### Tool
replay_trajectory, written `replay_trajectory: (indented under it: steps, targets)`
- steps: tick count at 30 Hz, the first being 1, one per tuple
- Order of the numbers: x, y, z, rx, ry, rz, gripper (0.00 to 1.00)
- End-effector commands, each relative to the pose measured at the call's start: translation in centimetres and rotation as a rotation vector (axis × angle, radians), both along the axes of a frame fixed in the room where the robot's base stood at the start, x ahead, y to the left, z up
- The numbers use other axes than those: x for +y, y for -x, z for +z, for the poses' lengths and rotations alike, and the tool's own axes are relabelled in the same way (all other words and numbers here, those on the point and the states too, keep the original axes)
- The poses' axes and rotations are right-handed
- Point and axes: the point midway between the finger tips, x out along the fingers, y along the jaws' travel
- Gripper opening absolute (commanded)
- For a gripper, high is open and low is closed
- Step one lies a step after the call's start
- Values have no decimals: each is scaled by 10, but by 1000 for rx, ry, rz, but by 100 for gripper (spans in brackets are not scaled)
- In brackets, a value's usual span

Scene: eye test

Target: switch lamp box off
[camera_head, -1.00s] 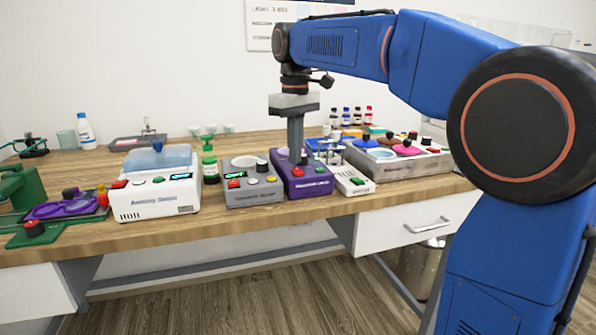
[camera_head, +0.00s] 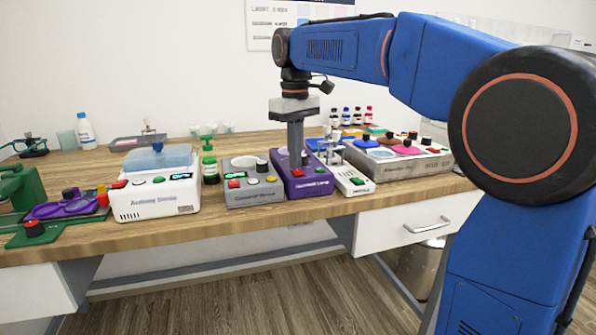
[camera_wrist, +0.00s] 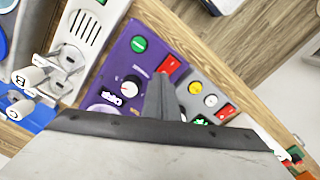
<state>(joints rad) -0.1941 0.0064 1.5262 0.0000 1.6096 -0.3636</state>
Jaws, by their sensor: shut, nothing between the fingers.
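The purple box (camera_head: 308,185) stands near the front edge of the bench; its front lettering seems to include "Lamp". It has a red switch (camera_wrist: 169,65), a green button (camera_wrist: 138,43), a white dial knob (camera_wrist: 130,88) and a small white readout (camera_wrist: 110,97) in the wrist view. My gripper (camera_head: 296,163) points down over this box, shut and empty. In the wrist view its fingertips (camera_wrist: 163,82) are right beside the red switch. I cannot tell whether they touch it or which way it is set.
A grey device (camera_head: 253,190) with its own red switch stands close on the left, and a narrow white device (camera_head: 350,182) close on the right. A white device (camera_head: 155,195) is further left, a wide grey panel (camera_head: 415,163) further right.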

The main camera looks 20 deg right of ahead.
Motion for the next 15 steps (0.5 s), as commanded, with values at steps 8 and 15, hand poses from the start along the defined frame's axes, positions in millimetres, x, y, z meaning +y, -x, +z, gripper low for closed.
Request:
replay_trajectory:
  steps: [8,15]
  targets:
    - [0,0,16,-1,0,0,0]
    - [0,0,31,-1,0,0,0]
